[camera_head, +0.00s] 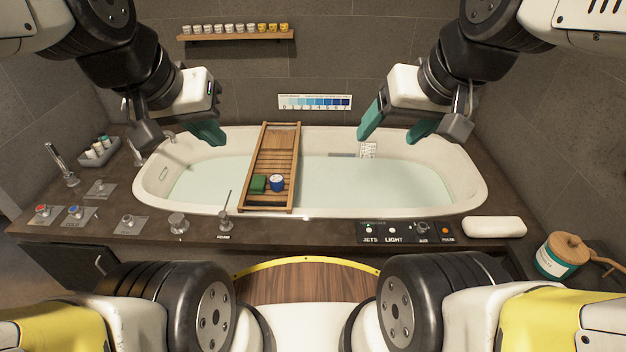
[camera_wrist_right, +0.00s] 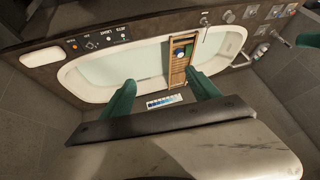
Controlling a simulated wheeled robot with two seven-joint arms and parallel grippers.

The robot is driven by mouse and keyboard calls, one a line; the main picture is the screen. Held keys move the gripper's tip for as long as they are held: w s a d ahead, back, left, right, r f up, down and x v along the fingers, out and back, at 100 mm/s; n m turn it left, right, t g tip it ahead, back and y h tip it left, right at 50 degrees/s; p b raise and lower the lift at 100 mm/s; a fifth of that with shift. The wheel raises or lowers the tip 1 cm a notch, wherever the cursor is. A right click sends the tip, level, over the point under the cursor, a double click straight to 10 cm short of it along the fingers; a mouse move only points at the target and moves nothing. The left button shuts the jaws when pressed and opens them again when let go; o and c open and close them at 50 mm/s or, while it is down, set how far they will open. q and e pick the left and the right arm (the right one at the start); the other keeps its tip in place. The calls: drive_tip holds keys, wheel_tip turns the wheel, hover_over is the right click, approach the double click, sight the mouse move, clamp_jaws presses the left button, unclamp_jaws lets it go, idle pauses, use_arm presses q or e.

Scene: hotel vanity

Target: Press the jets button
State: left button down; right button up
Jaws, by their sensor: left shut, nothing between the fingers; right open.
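The jets button (camera_head: 369,230) is a small light button above the "JETS" label on the black control panel (camera_head: 402,241), on the front rim of the tub. The panel also shows in the right wrist view (camera_wrist_right: 97,40), upside down and far from the fingers. My left gripper (camera_head: 207,134) is shut and empty over the far left part of the tub. My right gripper (camera_head: 396,124) is open and empty over the far right part, well behind and above the panel. Its green fingers (camera_wrist_right: 160,98) show spread apart in the right wrist view. Nothing covers the button.
The bathtub (camera_head: 470,190) holds water. A wooden tray (camera_head: 270,140) spans it, carrying a green block (camera_head: 258,184) and a blue-and-white jar (camera_head: 277,183). Taps and knobs line the left front rim. A white bar (camera_head: 494,227) and a lidded jar (camera_head: 561,255) sit right of the panel.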

clamp_jaws()
idle(1.6)
